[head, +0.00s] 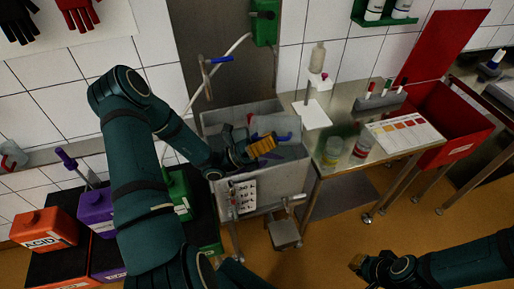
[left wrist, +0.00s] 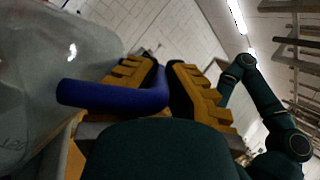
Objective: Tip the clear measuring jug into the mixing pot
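My left gripper (head: 262,147) is over a grey rectangular tub (head: 281,184), beside a clear jug (head: 274,124) with a blue handle. In the left wrist view the clear jug (left wrist: 40,75) fills the left side, and its blue handle (left wrist: 115,93) passes between the two yellow fingers of the gripper (left wrist: 162,85), which look closed around it. The jug appears tilted; its contents cannot be made out. My right gripper (head: 358,262) is low at the bottom right, away from the tub, and its finger gap is too small to read. No separate round mixing pot can be made out.
A steel table (head: 340,118) right of the tub holds small jars (head: 333,150), a colour chart (head: 404,133) and a pen holder. A red bin (head: 448,125) stands further right. Acid (head: 45,228) and purple canisters stand at left. A hose and tap hang behind the tub.

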